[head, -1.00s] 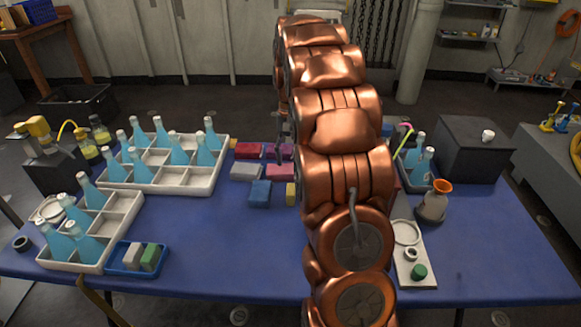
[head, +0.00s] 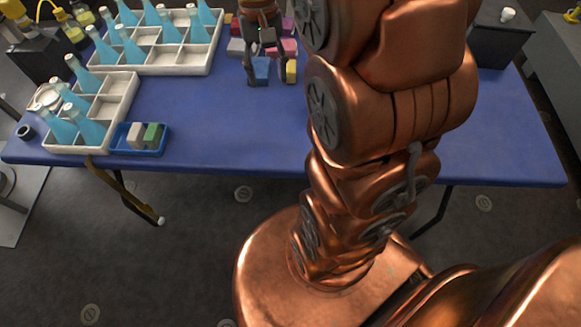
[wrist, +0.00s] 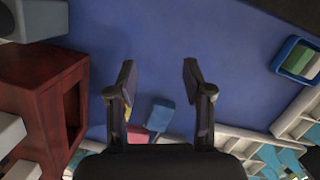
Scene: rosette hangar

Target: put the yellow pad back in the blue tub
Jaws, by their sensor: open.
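The yellow pad (head: 291,70) stands on the blue table, just right of a blue pad (head: 261,66), with pink and other pads behind. In the wrist view only a sliver of yellow (wrist: 127,112) shows by the left finger. My gripper (head: 267,79) is open and empty. In the head view its fingers appear in front of the blue pad and beside the yellow one; contact is unclear. The blue tub (head: 158,150) sits at the table's front left, holding a grey and a green pad. It also shows at the wrist view's upper right (wrist: 281,54).
White divided crates with blue bottles stand behind the tub (head: 128,95) and at the back left (head: 170,68). In the wrist view, a dark red open box (wrist: 30,80) is at left. Bare table (head: 205,115) lies between tub and pads. My arm hides the table's right middle.

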